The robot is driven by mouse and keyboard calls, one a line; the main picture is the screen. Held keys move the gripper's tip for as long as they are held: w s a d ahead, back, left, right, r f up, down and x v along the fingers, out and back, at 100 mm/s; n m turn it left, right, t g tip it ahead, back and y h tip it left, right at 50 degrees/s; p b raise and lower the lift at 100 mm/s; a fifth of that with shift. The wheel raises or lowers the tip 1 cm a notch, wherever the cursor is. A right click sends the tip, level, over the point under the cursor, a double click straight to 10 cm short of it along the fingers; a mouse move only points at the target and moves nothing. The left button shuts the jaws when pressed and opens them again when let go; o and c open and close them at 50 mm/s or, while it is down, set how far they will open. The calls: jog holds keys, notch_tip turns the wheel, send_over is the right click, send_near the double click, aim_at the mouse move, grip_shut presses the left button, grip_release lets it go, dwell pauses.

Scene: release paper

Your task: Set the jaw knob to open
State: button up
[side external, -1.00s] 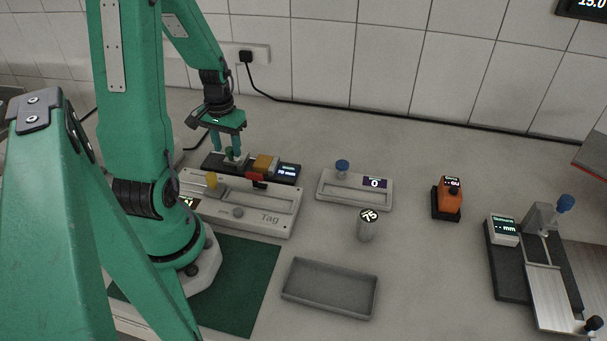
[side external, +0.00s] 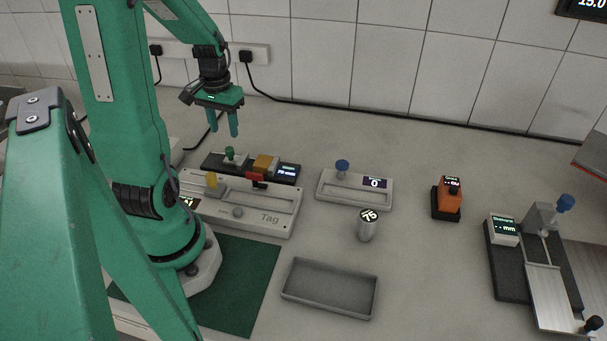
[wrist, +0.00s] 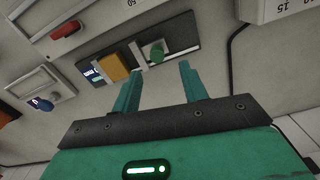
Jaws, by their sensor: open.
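A green knob (side external: 229,154) stands on a pale block at the left end of a black strip-shaped unit (side external: 215,170). The unit also carries an orange-yellow block (side external: 264,163) and a small lit display (side external: 287,171), too small to read surely. No label shows which knob is the jaw knob. My gripper (side external: 224,134) is open and empty, above and apart from the green knob, fingers pointing down. In the wrist view the green knob (wrist: 156,52) shows just beyond the gap between the fingertips (wrist: 161,68), with the orange-yellow block (wrist: 113,67) to its left.
A blue-knobbed unit (side external: 328,190), metal cylinder (side external: 366,230), grey tray (side external: 330,310) and orange device (side external: 450,190) stand to the right.

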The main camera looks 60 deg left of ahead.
jog(key=shift+r, duration=0.8)
jog(key=shift+w+d+r, duration=0.25)
jog(key=shift+d+r, duration=0.05)
jog(key=shift+d, duration=0.05)
jog(key=d+r+m+t, duration=0.2)
jog(key=d+r, duration=0.4)
jog(key=d, duration=0.5)
jog(key=w+d+r+m+t, duration=0.1)
jog(key=d+r+m+t, duration=0.2)
jog(key=d, duration=0.8)
notch_tip(320, 180, up, 3)
jog(key=shift+d+r+m+t, duration=0.15)
jog(key=shift+d+m+t, duration=0.2)
jog(key=shift+m, duration=0.75)
